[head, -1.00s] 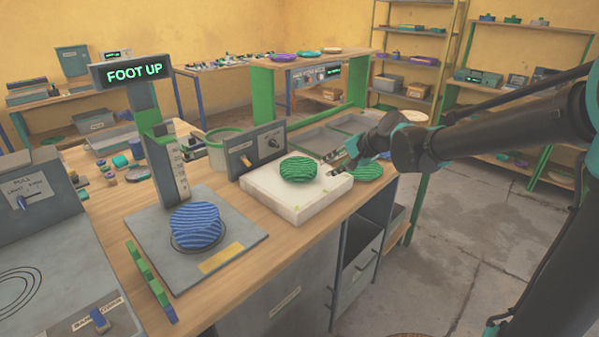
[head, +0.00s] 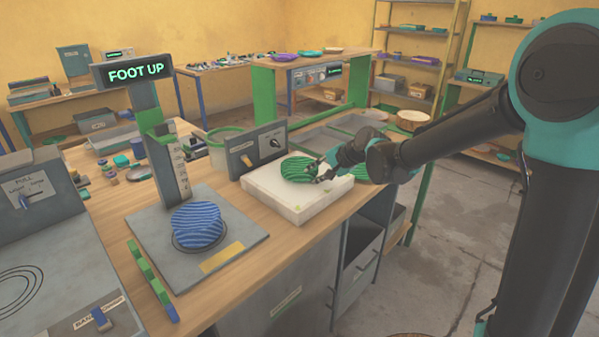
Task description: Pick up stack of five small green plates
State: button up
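A round green striped stack (head: 295,167) sits on a white block (head: 283,203) in the middle of the head view. Single plates are too small to count. My gripper (head: 316,171) is at the right side of this stack, with its fingers apart at the stack's edge. The fingers partly cover that edge, and I cannot tell whether they touch it. A second green striped item (head: 361,173) is behind my wrist to the right, mostly hidden.
A blue striped stack (head: 197,224) sits on the grey press plate (head: 155,262), under a "FOOT UP" sign (head: 135,73). A grey switch box (head: 257,150) stands just behind the white block. Grey trays (head: 318,139) lie farther back. The wooden front edge is clear.

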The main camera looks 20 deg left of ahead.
jog(key=shift+c, duration=0.6)
grip_shut()
jog(key=shift+r, duration=0.15)
